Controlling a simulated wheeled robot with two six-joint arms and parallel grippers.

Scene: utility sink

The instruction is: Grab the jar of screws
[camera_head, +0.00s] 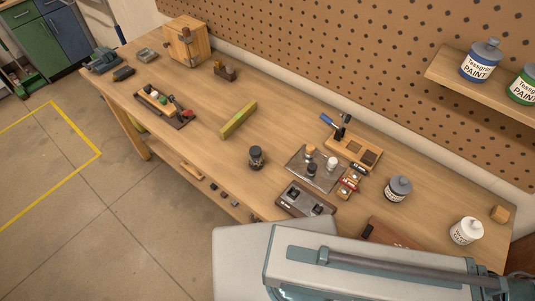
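A small dark jar with a dark lid (256,158) stands upright on the wooden workbench, near its front edge at the middle of the view. It looks like the jar of screws, but its contents are too small to make out. Neither of my grippers is in view, and nothing touches the jar.
A yellow-green block (238,120) lies behind the jar. A metal tray (299,178) with small jars is to its right. A grey-lidded can (398,189) and a white container (466,231) stand farther right. Pale grey and teal parts, likely mine, cover the bottom right.

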